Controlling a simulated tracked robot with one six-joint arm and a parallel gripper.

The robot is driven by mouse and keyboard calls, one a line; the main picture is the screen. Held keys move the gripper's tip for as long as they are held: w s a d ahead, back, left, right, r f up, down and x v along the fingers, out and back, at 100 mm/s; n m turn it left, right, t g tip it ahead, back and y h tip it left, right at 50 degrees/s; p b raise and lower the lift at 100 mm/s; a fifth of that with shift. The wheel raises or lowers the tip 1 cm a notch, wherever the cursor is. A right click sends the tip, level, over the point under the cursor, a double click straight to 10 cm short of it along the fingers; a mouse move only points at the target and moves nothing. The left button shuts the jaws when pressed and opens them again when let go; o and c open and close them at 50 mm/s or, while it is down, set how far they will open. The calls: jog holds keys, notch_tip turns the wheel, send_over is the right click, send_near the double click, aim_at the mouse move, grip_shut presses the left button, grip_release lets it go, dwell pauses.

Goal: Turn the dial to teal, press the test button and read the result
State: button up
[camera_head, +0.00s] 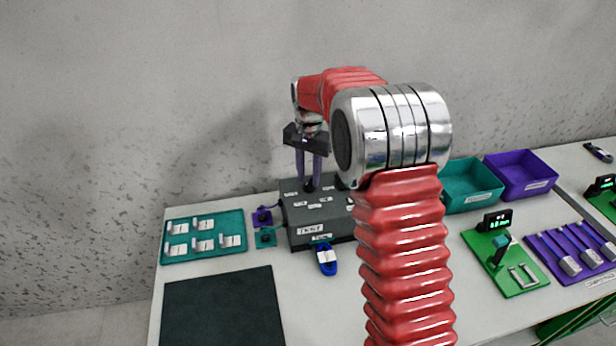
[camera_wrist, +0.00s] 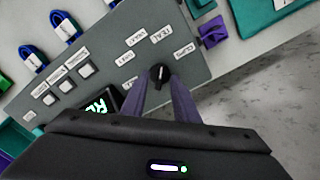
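The dial (camera_wrist: 159,76) is a small black knob with a pale pointer mark, on the top of a dark grey box (camera_head: 330,215). My gripper (camera_head: 309,184) points straight down over the box. In the wrist view its two purple fingers (camera_wrist: 161,82) stand apart, one each side of the dial; whether they touch it I cannot tell. Several pale square buttons (camera_wrist: 67,86) sit in a row on the box. A small display (camera_wrist: 97,106) shows green characters, partly hidden by my gripper; I cannot tell which button is the test one.
Blue cable coils (camera_wrist: 33,60) lie beside the box; one blue item (camera_head: 327,260) is at its front. Left are a teal board (camera_head: 204,254) and a dark mat (camera_head: 222,310). Right are teal (camera_head: 472,206) and purple bins (camera_head: 522,188) and a green board (camera_head: 520,286). My arm hides the box's right side.

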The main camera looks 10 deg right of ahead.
aim_at(309, 181)
notch_tip(309, 181, up, 13)
dwell(0.5)
jog(key=s+f+n, duration=0.3)
jog(key=f, duration=0.1)
jog(key=s+r+n+t, duration=0.2)
jog(key=s, duration=1.4)
jog(key=s+r+n+t, duration=0.2)
jog(key=s+n+t, duration=0.1)
jog(key=s, duration=1.3)
jog(key=shift+s+a+r+t, duration=0.15)
jog(key=shift+a+t, duration=0.15)
jog(key=shift+a, duration=0.15)
